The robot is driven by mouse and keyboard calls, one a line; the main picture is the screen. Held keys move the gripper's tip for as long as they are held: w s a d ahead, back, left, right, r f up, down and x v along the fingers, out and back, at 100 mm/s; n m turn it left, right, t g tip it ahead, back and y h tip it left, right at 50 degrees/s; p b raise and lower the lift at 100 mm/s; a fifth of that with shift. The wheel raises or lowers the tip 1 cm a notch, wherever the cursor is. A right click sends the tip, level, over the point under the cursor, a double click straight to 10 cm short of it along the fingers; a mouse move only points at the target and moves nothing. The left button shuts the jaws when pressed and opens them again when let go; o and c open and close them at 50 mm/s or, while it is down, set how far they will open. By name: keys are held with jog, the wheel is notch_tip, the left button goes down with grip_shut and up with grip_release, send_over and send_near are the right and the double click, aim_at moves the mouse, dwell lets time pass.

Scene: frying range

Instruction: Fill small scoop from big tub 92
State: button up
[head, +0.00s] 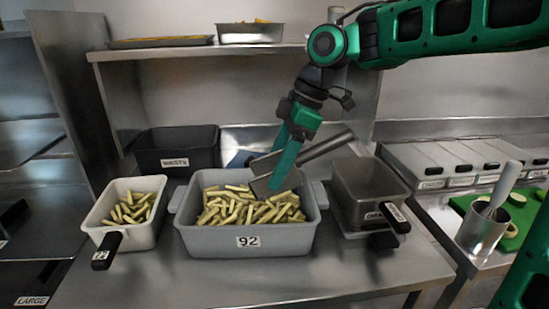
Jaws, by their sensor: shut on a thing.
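The big grey tub labelled 92 (200,240) stands on the steel counter, holding many pale green-yellow cut sticks (240,212). My gripper (278,183) is above the right part of the tub, fingers pointing down and slightly left. It is shut on the small grey metal scoop (326,144). The scoop's handle slopes up to the right, and its head (262,166) is tilted over the tub, close to the sticks. The fingers hide part of the scoop. Whether the scoop holds any sticks cannot be told.
A white pan labelled 22 (150,185) with some sticks stands left. A black WASTE bin (165,143) is behind. A dark grey container (370,182) stands close on the right. A steel cup (478,238) is farther right. A shelf (200,50) crosses behind. The front counter (230,280) is clear.

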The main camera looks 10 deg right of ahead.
jog(key=shift+f, duration=5.05)
jog(key=shift+w+a+f, duration=0.1)
jog(key=shift+w+a, duration=0.05)
jog(key=shift+a, duration=1.25)
jog(key=shift+w+a, duration=0.15)
jog(key=shift+a, duration=1.3)
jog(key=shift+w+a+f, duration=0.1)
jog(key=shift+w+a, duration=0.05)
jog(key=shift+a, duration=1.25)
jog(key=shift+s+d+r+t+y, duration=0.1)
jog(key=shift+d+r+y, duration=0.85)
jog(key=shift+r, duration=0.9)
jog(key=shift+s+d+r+t+y, duration=0.1)
jog(key=shift+d+r+y, duration=0.8)
jog(key=shift+r, duration=0.9)
jog(key=shift+s+d+r+t+y, duration=0.1)
jog(key=shift+d+r+y, duration=0.85)
jog(key=shift+r, duration=0.9)
